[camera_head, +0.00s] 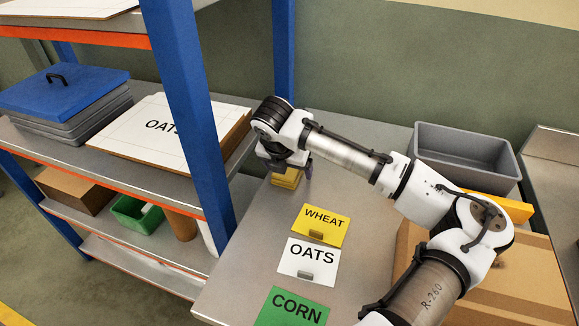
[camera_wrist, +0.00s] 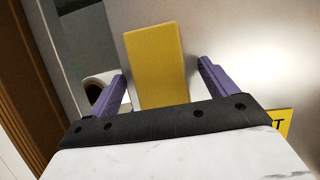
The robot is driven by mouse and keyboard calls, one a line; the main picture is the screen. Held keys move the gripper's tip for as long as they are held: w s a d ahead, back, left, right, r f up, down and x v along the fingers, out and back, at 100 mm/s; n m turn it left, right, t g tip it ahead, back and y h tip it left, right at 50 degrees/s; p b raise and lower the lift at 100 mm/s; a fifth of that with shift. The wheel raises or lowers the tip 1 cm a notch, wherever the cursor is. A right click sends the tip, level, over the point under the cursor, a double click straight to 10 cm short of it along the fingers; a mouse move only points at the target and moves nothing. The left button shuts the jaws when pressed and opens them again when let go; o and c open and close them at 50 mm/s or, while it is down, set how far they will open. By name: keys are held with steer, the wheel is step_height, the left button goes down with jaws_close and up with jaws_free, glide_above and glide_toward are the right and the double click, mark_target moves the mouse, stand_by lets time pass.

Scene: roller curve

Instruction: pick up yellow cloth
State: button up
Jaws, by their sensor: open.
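The yellow cloth (camera_wrist: 157,62) is a flat-looking yellow rectangle on the grey metal table, seen between my fingers in the wrist view. In the head view a bit of the yellow cloth (camera_head: 285,179) shows below my wrist, the rest hidden behind it. My gripper (camera_wrist: 164,72) is open, with one purple finger on each side of the cloth and a gap at both sides. In the head view my gripper (camera_head: 300,172) is mostly hidden by the wrist. I cannot tell how far above the table the fingertips are.
The WHEAT (camera_head: 321,226), OATS (camera_head: 308,262) and CORN (camera_head: 294,308) cards lie in front of the gripper. A grey bin (camera_head: 463,153) and cardboard box (camera_head: 520,265) stand right. The blue shelf post (camera_head: 190,115) is close on the left. A white round object (camera_wrist: 97,84) is left of the fingers.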

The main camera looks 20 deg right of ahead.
steer(key=c, duration=1.1)
step_height(320, 180, up, 20)
steer(key=b, duration=0.2)
steer(key=shift+b, duration=0.35)
steer(key=o, duration=0.4)
steer(key=c, duration=0.3)
